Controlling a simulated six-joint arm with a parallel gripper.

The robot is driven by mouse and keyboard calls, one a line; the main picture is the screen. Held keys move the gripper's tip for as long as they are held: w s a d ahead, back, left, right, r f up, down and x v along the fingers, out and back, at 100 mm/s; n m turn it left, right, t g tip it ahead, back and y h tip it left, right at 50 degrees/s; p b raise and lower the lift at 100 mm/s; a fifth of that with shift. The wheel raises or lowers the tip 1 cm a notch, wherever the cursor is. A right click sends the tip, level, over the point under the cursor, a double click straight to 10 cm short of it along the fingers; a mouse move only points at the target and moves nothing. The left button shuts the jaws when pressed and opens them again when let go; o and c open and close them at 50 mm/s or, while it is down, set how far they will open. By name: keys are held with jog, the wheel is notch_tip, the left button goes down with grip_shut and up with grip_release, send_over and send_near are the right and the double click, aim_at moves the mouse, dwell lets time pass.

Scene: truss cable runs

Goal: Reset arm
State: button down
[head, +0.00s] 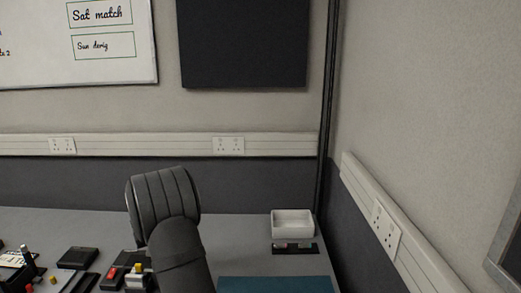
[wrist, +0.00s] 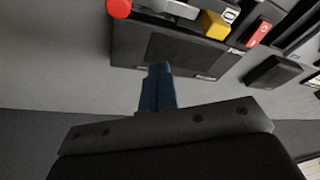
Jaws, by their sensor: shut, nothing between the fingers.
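My arm shows in the head view, rising from the lower middle over the grey bench (head: 60,222); my gripper's fingers are hidden there. In the wrist view my gripper (wrist: 158,72) is shut and empty, its blue fingers together. The fingertips overlap the edge of a dark panel (wrist: 185,50) in that picture; I cannot tell whether they touch it. A red knob (wrist: 119,8), a yellow block (wrist: 213,25) and a red piece (wrist: 258,32) lie at the top of the wrist view.
A white open tray (head: 292,223) stands at the back right, with a dark strip (head: 295,249) in front of it. A teal mat (head: 275,285) lies at the front. Black boxes (head: 77,257) and small parts crowd the left. Walls bound the bench behind and at right.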

jog(key=shift+w+a+f+n+y, duration=0.15)
jog(key=shift+w+a+n, duration=0.1)
jog(key=shift+n, duration=0.35)
jog(key=shift+w+a+f+n+y, duration=0.15)
jog(key=shift+a+n, duration=0.1)
jog(key=shift+n, duration=0.35)
jog(key=shift+w+a, duration=0.4)
jog(key=shift+a, duration=0.05)
jog(key=v, duration=1)
jog(key=shift+w+r, duration=0.1)
